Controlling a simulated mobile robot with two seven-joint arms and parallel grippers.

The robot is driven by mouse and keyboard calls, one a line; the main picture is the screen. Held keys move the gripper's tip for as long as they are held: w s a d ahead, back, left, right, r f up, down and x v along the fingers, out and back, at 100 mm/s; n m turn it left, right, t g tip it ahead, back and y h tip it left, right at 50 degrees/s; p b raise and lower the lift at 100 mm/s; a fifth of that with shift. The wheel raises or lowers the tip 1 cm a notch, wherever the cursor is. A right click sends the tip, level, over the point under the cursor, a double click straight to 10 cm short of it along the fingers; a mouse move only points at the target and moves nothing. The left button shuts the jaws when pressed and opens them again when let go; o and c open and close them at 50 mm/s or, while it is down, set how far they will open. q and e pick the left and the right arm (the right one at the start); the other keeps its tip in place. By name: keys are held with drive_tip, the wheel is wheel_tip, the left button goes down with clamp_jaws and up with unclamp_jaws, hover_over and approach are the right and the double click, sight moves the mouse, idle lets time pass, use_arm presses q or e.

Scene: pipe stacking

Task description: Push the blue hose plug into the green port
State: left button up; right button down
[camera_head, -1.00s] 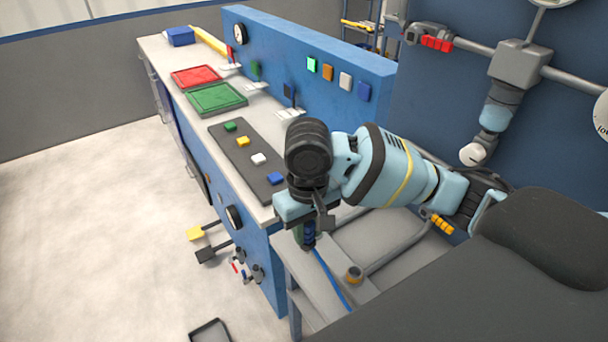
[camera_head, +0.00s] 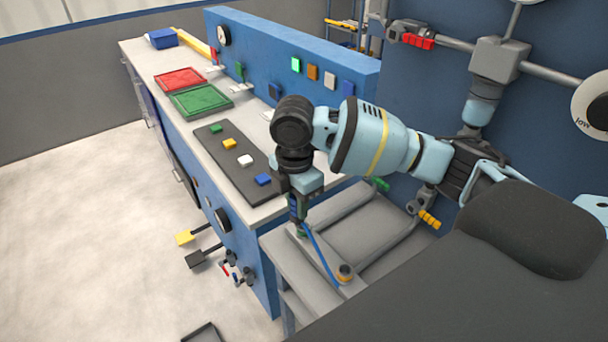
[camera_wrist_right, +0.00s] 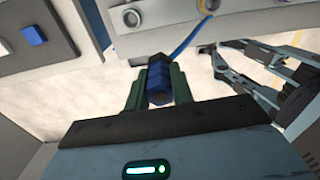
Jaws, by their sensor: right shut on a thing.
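The blue hose plug (camera_wrist_right: 160,80) is between the two dark green fingers of my right gripper (camera_wrist_right: 158,88) in the right wrist view. In the head view my right gripper (camera_head: 297,212) points down over the grey side bench, shut on the plug, which is mostly hidden there. A blue hose (camera_head: 319,252) bows from the plug to an orange-ringed fitting (camera_head: 345,270) on the bench. A small green spot (camera_head: 301,233) shows right below the gripper; I cannot tell whether it is the green port or a fingertip. My left gripper is not seen in the head view.
Grey pipes with a green handle (camera_head: 381,184) and an orange handle (camera_head: 430,220) stand right of the gripper. The long worktop at left holds a button strip (camera_head: 208,148), a green tray (camera_head: 201,100) and a red tray (camera_head: 180,79). A blue panel (camera_head: 290,45) rises behind them.

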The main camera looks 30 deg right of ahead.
drive_tip(key=w+d+r+n, duration=0.1)
drive_tip(key=w+d+n, duration=0.3)
drive_tip(key=n, duration=1.3)
drive_tip(key=shift+w+d+r, duration=0.25)
drive_tip(key=shift+w+d, duration=0.15)
drive_tip(key=shift+w, duration=0.1)
